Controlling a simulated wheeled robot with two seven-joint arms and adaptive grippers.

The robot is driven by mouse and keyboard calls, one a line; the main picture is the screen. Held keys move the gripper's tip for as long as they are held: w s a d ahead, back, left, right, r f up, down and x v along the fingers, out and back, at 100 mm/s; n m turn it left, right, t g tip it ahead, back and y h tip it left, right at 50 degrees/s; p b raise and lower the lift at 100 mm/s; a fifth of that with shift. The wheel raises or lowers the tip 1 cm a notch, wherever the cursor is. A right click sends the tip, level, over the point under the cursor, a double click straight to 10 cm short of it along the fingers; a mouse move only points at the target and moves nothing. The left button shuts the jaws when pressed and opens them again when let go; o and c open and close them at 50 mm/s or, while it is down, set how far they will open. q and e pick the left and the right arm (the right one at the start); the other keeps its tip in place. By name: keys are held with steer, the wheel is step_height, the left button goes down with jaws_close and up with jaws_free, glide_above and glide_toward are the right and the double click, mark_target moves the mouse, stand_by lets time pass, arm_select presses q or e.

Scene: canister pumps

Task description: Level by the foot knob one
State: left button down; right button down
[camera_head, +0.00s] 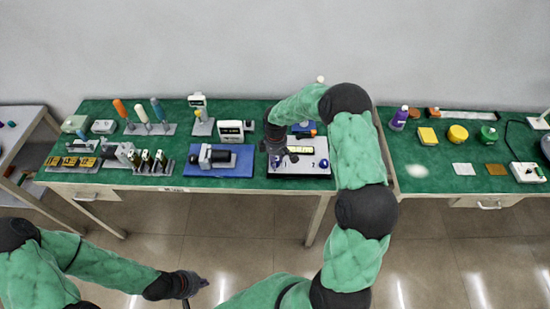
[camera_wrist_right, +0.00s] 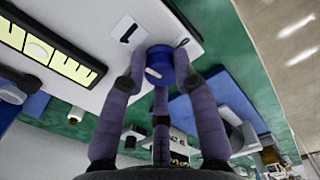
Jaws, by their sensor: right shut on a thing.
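A white levelling plate (camera_head: 302,171) sits on the green bench in the head view, with a yellow-green vial strip (camera_head: 300,149) on it. The strip shows close up in the right wrist view (camera_wrist_right: 58,55), beside a label "1" (camera_wrist_right: 125,32). My right gripper (camera_head: 277,158) is at the plate's left end. In the right wrist view my right gripper (camera_wrist_right: 160,72) has its fingers shut around the blue foot knob one (camera_wrist_right: 159,60) at the plate's edge. Another blue knob (camera_head: 323,163) is at the plate's right end. My left gripper (camera_head: 196,284) hangs low in front of the bench, away from the plate; its opening is unclear.
A grey pump on a blue mat (camera_head: 234,171) lies left of the plate. Screwdrivers in a stand (camera_head: 147,128) and small devices fill the bench's left side. A right-hand bench (camera_head: 425,170) holds bottles and pads. My right arm covers part of the plate's surroundings.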

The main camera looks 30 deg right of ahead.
steer(key=shift+s+f+n, duration=0.3)
steer(key=shift+s+n, duration=0.15)
steer(key=shift+n, duration=0.05)
steer(key=c, duration=1.2)
jaws_free()
steer(key=shift+o, duration=1.1)
steer(key=shift+d, duration=0.1)
steer(key=shift+d+r, duration=0.1)
steer(key=shift+w+r, duration=0.1)
steer(key=shift+w, duration=0.05)
